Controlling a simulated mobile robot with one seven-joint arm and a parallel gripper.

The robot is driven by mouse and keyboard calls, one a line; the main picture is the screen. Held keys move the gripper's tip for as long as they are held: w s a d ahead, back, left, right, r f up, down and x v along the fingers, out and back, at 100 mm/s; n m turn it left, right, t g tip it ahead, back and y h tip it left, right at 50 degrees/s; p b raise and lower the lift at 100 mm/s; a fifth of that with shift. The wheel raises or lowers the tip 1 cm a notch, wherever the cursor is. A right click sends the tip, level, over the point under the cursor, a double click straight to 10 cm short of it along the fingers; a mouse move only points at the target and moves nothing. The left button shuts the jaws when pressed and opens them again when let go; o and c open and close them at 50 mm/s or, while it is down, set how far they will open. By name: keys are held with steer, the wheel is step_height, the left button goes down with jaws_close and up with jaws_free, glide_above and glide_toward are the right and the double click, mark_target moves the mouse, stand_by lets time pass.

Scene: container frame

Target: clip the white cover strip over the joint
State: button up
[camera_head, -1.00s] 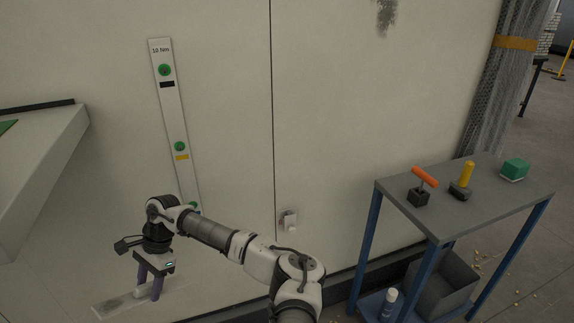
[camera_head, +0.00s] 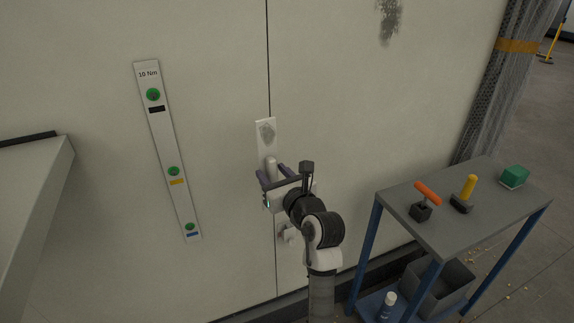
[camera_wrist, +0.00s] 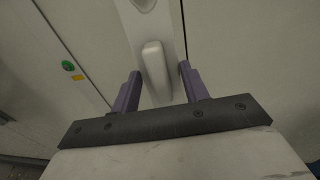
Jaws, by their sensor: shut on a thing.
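The white cover strip (camera_head: 261,147) stands upright in front of the wall, with a grey smudge near its top. It also shows in the wrist view (camera_wrist: 172,28). My gripper (camera_head: 273,174) is shut on the strip's raised white handle (camera_wrist: 154,68), with one purple finger on each side. The joint (camera_head: 268,60) is a thin dark vertical line between two pale panels. The strip overlaps the line of the joint in the head view, and the line runs on above and below. I cannot tell whether the strip touches the wall. My gripper hides its lower part.
A labelled strip (camera_head: 164,140) with green discs is on the wall at left. A grey table (camera_head: 440,222) at right holds an orange-handled tool (camera_head: 425,195), a yellow-handled tool (camera_head: 466,192) and a green block (camera_head: 514,176).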

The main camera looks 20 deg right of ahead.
steer(key=shift+m+t+h, duration=0.4)
steer(key=shift+m+h, duration=0.1)
steer(key=shift+h, duration=0.3)
steer(key=d, duration=0.1)
steer(key=s+d, duration=0.1)
steer(key=d, duration=0.1)
steer(key=shift+s+d+f, duration=0.1)
steer(key=shift+s+d, duration=0.2)
steer(key=shift+d, duration=0.05)
steer(key=shift+s+p, duration=0.1)
steer(key=shift+p, duration=0.2)
steer(key=w+p, duration=0.3)
steer(key=w, duration=0.6)
steer(key=shift+a+p, duration=0.15)
steer(key=shift+p, duration=0.2)
steer(key=shift+p, duration=0.3)
steer(key=shift+w, duration=0.55)
